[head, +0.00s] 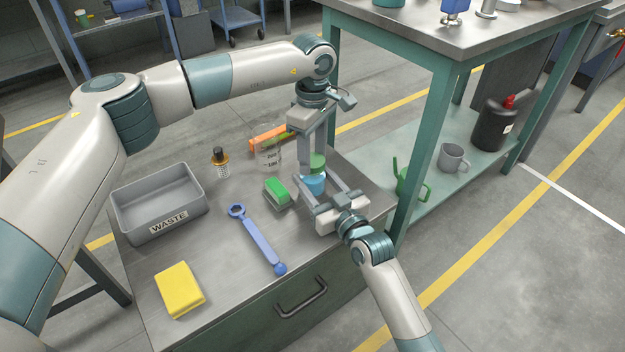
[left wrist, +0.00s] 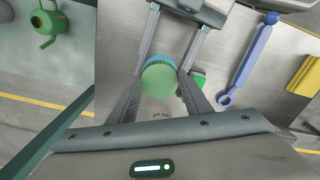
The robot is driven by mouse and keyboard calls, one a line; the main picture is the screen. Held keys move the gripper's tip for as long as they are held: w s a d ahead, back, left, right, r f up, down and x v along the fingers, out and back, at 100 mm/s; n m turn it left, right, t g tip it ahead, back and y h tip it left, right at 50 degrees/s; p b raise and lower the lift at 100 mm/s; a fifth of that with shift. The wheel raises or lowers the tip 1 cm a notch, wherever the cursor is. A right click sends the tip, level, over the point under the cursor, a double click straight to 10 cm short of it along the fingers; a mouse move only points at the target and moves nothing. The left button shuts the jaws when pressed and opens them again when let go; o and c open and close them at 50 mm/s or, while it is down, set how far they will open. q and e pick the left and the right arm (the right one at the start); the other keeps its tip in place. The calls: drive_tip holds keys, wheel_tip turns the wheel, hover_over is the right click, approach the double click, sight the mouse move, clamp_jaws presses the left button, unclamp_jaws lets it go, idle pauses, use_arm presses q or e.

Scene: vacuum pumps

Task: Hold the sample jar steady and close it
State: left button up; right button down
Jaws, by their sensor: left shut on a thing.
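The sample jar (head: 313,184) is light blue and stands upright near the far right part of the bench top. The green lid (head: 317,160) is right over it. From above, in the left wrist view, the lid (left wrist: 160,80) covers most of the jar (left wrist: 163,58), whose blue edge shows past it. I cannot tell whether lid and jar touch. My left gripper (head: 315,155) points down, shut on the lid. My right gripper (head: 314,184) comes in low from the front right, with a finger on each side of the jar, shut on it.
A green sponge block (head: 278,193) lies close left of the jar. A glass beaker (head: 268,155), a dropper bottle (head: 221,163), a grey waste bin (head: 160,232), a blue wrench (head: 258,240) and a yellow cloth (head: 179,289) are on the bench. A teal shelf table (head: 400,150) stands at the right.

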use_arm(q)
drive_tip(key=m, duration=0.7)
drive_tip(key=shift+m, duration=0.3)
drive_tip(key=o, duration=1.2)
drive_tip(key=shift+r, duration=0.1)
wheel_tip(320, 180, up, 12)
drive_tip(key=shift+f, duration=0.1)
use_arm(e)
drive_tip(key=c, duration=0.7)
unclamp_jaws()
drive_tip(key=shift+s, duration=0.1)
